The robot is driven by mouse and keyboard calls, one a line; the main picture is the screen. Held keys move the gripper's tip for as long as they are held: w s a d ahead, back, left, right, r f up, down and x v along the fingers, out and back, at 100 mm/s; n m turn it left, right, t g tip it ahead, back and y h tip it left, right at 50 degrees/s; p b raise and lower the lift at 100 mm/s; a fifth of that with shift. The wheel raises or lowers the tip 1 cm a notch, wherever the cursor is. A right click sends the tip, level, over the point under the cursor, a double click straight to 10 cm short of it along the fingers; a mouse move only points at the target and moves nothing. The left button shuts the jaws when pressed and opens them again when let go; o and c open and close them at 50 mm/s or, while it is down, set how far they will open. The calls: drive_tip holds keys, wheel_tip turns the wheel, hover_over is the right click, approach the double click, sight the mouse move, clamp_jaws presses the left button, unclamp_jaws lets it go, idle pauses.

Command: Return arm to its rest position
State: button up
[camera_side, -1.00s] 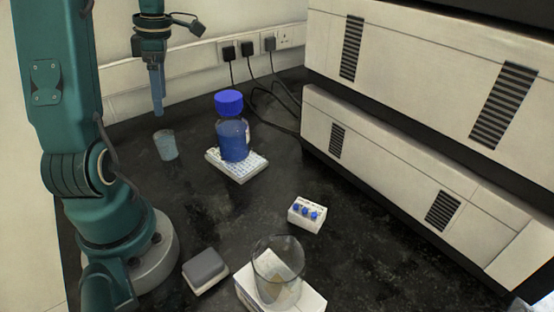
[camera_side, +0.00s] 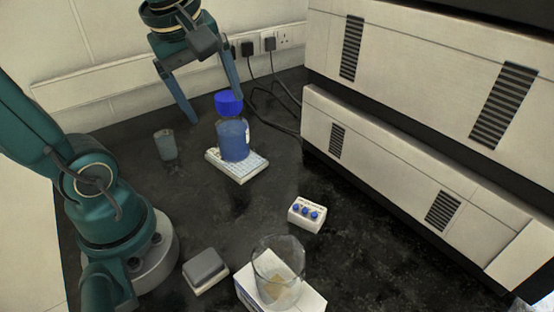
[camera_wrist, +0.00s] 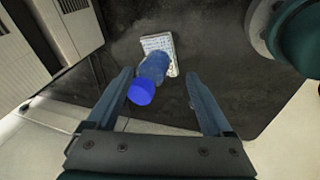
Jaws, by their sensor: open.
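My gripper (camera_side: 214,108) is open and empty. Its two blue-grey fingers point down above the bench, near the blue-capped bottle (camera_side: 233,139). In the side view the right finger reaches close to the bottle's cap; I cannot tell the exact gap.
A small clear cup (camera_side: 165,145) stands left of the bottle. A white rack with blue caps (camera_side: 305,214), a grey-topped box (camera_side: 205,269) and a glass beaker (camera_side: 278,262) on a white block stand in front. Large white equipment (camera_side: 400,160) bounds the right. Cables run behind the bottle.

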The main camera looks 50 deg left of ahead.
drive_tip(key=s+d+f+m+t+h, duration=0.1)
drive_tip(key=s+d+f+m, duration=0.1)
drive_tip(key=m, duration=0.6)
drive_tip(key=s+d+f+m+t, duration=0.1)
drive_tip(key=s+d+m, duration=0.1)
drive_tip(key=d+m, duration=0.3)
drive_tip(key=m, duration=0.2)
drive_tip(key=shift+f+m+h, duration=0.4)
